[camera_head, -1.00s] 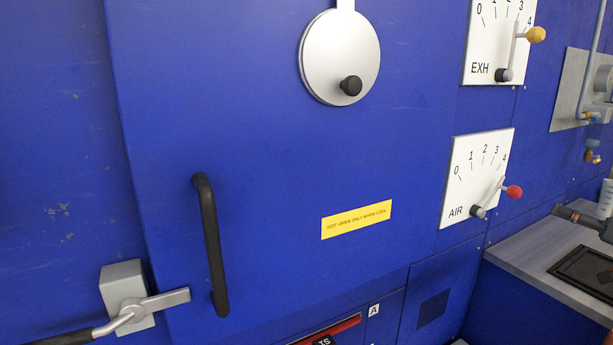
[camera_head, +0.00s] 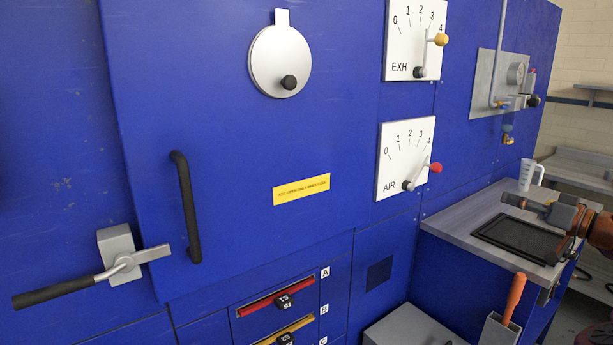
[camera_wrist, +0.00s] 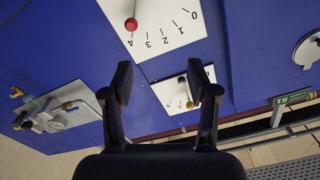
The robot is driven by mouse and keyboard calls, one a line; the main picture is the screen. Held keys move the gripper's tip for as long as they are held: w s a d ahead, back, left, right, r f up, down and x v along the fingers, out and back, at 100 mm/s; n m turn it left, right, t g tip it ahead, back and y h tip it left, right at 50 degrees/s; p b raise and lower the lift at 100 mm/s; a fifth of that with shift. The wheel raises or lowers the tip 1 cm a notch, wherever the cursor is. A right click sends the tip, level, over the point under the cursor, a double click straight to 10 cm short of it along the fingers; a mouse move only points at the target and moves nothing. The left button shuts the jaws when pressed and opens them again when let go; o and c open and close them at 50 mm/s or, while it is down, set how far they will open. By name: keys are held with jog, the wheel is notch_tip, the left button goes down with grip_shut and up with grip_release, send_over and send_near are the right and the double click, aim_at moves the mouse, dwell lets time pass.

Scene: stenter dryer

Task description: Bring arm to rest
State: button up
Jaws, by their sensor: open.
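My gripper (camera_head: 540,205) shows at the right edge of the head view, above the grey counter and apart from the blue dryer front. My orange-brown arm runs off the right edge behind it. In the wrist view my gripper (camera_wrist: 165,85) has two dark fingers spread apart with nothing between them. Beyond them are the AIR dial (camera_wrist: 150,22) with its red-knobbed lever and a second white dial plate (camera_wrist: 172,95).
A black tray (camera_head: 486,232) and a white jug (camera_head: 528,175) are on the counter (camera_head: 445,220). An orange-handled tool (camera_head: 513,298) stands in a holder at the counter's front. A black door handle (camera_head: 187,205) and a lever latch (camera_head: 125,262) stick out from the dryer.

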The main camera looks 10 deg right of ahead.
jog(key=w+a+r+n+g+y+p, duration=0.1)
jog(key=w+a+r+g+y, duration=0.15)
jog(key=a, duration=0.75)
jog(key=w+a+r+n+g+y+p, duration=0.1)
jog(key=w+a+r+g+y, duration=0.15)
jog(key=a, duration=0.75)
jog(key=s+a+n+g+h+p, duration=0.1)
jog(key=s+a+g, duration=0.35)
jog(key=a, duration=0.65)
jog(key=s+a+n+g+h+p, duration=0.1)
jog(key=s+a+g+p, duration=0.3)
jog(key=a, duration=0.8)
jog(key=s+a+f+m+g+h, duration=0.1)
jog(key=s+a+f+h, duration=0.25)
jog(key=s, duration=0.45)
jog(key=s+a+f+m+g+h, duration=0.1)
jog(key=s+a+f+h, duration=0.15)
jog(key=s+f, duration=0.4)
jog(key=s+d+f+m+g+h+p, duration=0.1)
jog(key=s+d+f+h, duration=0.1)
jog(key=s, duration=0.6)
jog(key=s+d+f+m+g+h+p, duration=0.1)
jog(key=s+d+f+m+h, duration=0.1)
jog(key=s+d, duration=0.4)
notch_tip(320, 180, down, 3)
jog(key=s+h, duration=0.1)
jog(key=s, duration=0.2)
jog(key=shift+r+p, duration=0.2)
jog(key=shift+p, duration=0.15)
